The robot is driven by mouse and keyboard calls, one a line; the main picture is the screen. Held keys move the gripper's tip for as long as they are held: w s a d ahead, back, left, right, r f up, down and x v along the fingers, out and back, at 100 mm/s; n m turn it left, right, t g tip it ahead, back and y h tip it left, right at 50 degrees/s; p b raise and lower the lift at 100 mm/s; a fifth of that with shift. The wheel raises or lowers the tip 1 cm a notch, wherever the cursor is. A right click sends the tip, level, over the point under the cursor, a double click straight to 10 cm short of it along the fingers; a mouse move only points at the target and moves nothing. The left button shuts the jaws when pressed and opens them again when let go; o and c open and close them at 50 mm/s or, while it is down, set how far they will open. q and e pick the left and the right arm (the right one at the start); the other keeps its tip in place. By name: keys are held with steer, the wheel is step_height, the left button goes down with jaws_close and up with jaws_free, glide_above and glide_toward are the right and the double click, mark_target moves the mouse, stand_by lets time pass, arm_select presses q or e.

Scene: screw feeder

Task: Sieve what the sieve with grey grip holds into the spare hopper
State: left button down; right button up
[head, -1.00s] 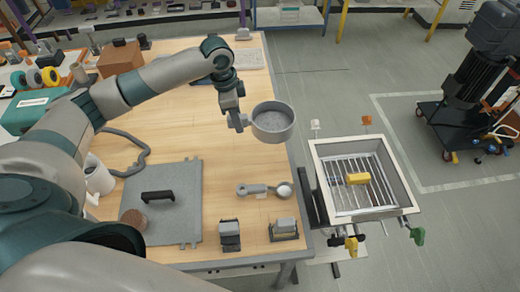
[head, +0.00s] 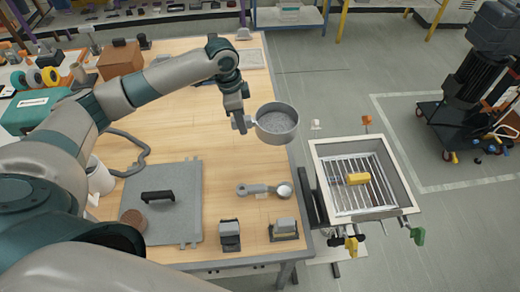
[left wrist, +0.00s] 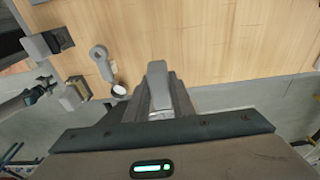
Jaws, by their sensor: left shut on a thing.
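The sieve (head: 278,124) is a round grey pan with grey grains in it, held above the table's right edge in the head view. My left gripper (head: 241,124) is shut on its grey grip, which also shows in the left wrist view (left wrist: 157,78). The pan itself is hidden in the left wrist view. A metal hopper (head: 322,150) with bars across its opening stands right of the table, below and to the right of the sieve. A yellow block lies on its bars. I cannot tell whether this is the spare hopper. My right gripper is out of view.
A scoop (head: 255,189) with a white bowl end lies near the table's right edge. Two small dark-and-grey blocks (head: 230,236) stand at the near edge. A grey board (head: 175,225) with a black handle lies at left. The middle of the table is clear.

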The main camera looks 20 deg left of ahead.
mark_target(264, 139)
arm_select(q)
steer(key=shift+d, duration=0.65)
steer(key=shift+d, duration=0.35)
steer(key=shift+d, duration=0.35)
steer(key=shift+d, duration=0.35)
steer(key=shift+d, duration=0.75)
steer(key=shift+d, duration=0.3)
steer(key=shift+d, duration=0.7)
steer(key=shift+d, duration=0.25)
steer(key=shift+d, duration=0.5)
